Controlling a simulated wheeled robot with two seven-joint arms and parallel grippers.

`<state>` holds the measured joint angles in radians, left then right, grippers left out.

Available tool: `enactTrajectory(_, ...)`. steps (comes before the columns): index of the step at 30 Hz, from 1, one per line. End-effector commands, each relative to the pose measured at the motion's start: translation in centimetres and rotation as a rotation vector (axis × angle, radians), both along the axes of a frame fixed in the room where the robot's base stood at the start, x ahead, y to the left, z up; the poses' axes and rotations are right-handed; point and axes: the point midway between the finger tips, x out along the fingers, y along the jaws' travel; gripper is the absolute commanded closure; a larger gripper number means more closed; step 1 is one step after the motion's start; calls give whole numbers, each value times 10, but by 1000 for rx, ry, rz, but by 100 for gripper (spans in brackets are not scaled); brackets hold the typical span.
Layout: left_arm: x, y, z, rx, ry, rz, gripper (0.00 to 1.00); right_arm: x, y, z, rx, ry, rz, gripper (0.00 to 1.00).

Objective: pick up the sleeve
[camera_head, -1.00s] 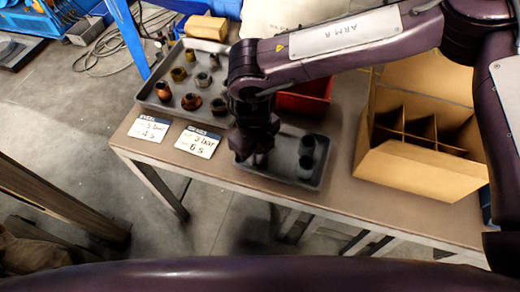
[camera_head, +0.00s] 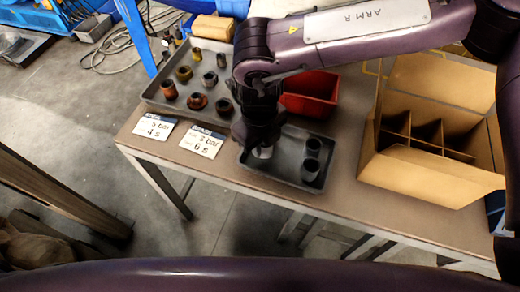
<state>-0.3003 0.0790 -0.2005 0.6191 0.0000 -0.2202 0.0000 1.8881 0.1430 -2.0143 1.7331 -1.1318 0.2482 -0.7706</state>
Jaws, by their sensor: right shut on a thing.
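My right gripper (camera_head: 262,143) comes down over the left part of a dark grey tray (camera_head: 285,187) at the front of the table. It is shut on a small grey sleeve (camera_head: 264,153), whose lower part shows just below the fingers. Most of the sleeve is hidden by the fingers, and I cannot tell whether it touches the tray floor. Two dark cylindrical pieces (camera_head: 313,147) stand upright in the same tray, to the right of the gripper. My left gripper is not in view.
A larger grey tray (camera_head: 157,98) with several brown, olive and metallic fittings is at the back left. Two white signs (camera_head: 202,142) lie at the front edge. A red bin (camera_head: 312,92) is behind the small tray. A divided cardboard box (camera_head: 425,171) stands at the right.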

Motion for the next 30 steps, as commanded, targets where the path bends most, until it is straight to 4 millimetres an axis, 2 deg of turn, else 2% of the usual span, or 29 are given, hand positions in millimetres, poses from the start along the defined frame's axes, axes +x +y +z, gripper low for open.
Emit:
enactTrajectory(9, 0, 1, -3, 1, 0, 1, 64, 1, 0, 88, 3, -6, -1, 100)
enactTrajectory(15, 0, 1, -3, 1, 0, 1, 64, 1, 1, 135, 3, -6, -1, 100)
enactTrajectory(21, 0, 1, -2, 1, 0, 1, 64, 1, 0, 160, 2, -2, 0, 100)
enactTrajectory(30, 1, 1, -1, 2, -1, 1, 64, 1, -1, 167, 1, -1, -10, 100)
